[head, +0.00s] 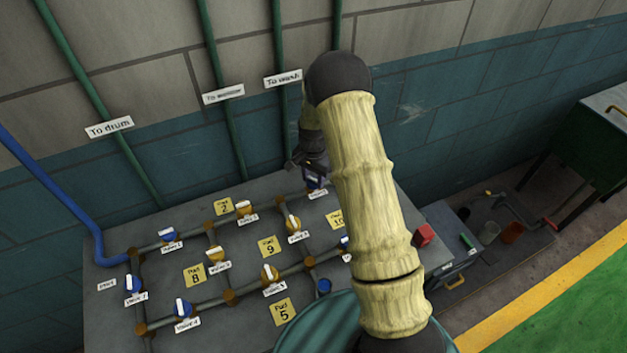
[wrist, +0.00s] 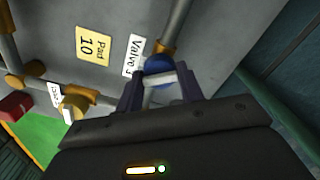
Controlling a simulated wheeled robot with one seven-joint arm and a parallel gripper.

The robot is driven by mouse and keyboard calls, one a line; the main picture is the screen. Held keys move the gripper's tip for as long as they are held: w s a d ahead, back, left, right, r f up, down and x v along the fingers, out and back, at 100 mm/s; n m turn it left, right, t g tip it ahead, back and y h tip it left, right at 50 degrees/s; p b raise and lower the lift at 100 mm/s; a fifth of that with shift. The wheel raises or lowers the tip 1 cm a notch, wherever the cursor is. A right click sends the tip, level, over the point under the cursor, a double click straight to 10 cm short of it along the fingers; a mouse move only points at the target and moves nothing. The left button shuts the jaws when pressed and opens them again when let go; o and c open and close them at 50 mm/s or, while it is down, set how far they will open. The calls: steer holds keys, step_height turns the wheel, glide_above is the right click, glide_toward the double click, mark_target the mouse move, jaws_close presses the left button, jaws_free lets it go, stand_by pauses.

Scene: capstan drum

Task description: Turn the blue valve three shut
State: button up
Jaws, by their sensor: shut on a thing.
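A blue valve with a white handle (wrist: 158,66) sits between the two fingers of my gripper (wrist: 158,84) in the wrist view. The label beside it (wrist: 133,55) reads "Valve", but its number is hard to read. In the head view my gripper (head: 313,176) is at the back right of the pipe panel (head: 265,190), over this valve, which it mostly hides. The fingers are shut on the white handle. The handle's exact angle to the pipe is hard to judge.
A red block (head: 423,235) is at the panel's right. A green box (head: 600,130) stands far right.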

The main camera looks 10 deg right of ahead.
mark_target(313, 178)
steer(key=m, duration=0.6)
steer(key=shift+a+m, duration=0.1)
steer(key=shift+m, duration=0.3)
steer(key=o, duration=1)
step_height(313, 178, up, 17)
steer(key=b, duration=0.3)
steer(key=shift+r, duration=0.2)
steer(key=s+n+t, duration=0.1)
steer(key=s+n, duration=0.4)
steer(key=s, duration=0.3)
steer(key=s+n, duration=0.5)
steer(key=s, duration=0.3)
steer(key=s+f+n+t, duration=0.1)
steer(key=s+n, duration=0.4)
steer(key=s, duration=0.3)
steer(key=shift+s+n+t, duration=0.1)
steer(key=shift+n+t, duration=0.2)
steer(key=shift+n, duration=0.1)
